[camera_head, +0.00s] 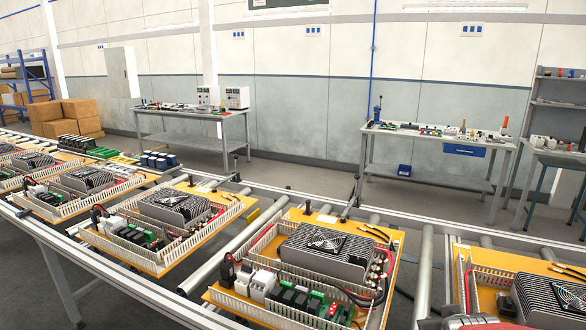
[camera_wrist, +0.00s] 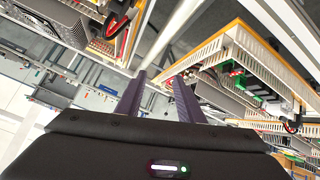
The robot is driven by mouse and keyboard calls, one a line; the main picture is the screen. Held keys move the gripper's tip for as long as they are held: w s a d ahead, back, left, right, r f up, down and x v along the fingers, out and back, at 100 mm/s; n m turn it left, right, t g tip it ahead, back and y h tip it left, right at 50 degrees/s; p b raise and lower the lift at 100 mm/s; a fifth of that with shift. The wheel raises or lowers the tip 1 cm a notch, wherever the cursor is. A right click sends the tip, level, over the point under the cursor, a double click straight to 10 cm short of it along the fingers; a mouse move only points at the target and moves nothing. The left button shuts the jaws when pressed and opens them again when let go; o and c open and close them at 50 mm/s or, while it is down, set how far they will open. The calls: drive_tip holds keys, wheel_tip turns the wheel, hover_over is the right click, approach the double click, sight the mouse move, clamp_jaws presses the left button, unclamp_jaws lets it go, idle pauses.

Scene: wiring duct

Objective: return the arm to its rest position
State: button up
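My gripper (camera_wrist: 158,82) shows in the wrist view as two dark purple fingers reaching out from a black body. The fingers stand apart with a clear gap and nothing between them, so it is open and empty. The wrist view is tilted, with the panels and conveyor slanting across it. In the head view a yellow panel with white slotted ducts and a grey finned drive (camera_head: 325,250) lies at the front centre. A similar panel with a finned drive (camera_head: 174,207) lies to its left.
Several such panels sit along a roller conveyor; a bare roller (camera_head: 232,258) shows between two of them. Another panel's drive (camera_head: 548,304) is at the right front. Workbenches (camera_head: 190,112) and (camera_head: 440,132) stand along the back wall. Cardboard boxes (camera_head: 78,110) are stacked at the left.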

drive_tip(key=s+a+r+g+y, duration=0.1)
drive_tip(key=s+a+r+y, duration=0.1)
drive_tip(key=s+a, duration=0.5)
drive_tip(key=s+a+r+n+g+y, duration=0.1)
drive_tip(key=s+a+r, duration=0.4)
drive_tip(key=a, duration=1)
drive_tip(key=shift+s+a+r+n+g+y, duration=0.15)
drive_tip(key=shift+s+a+n+g+y, duration=0.15)
drive_tip(key=shift+s+g+y, duration=0.7)
drive_tip(key=shift+s+t, duration=0.25)
drive_tip(key=shift+t, duration=0.15)
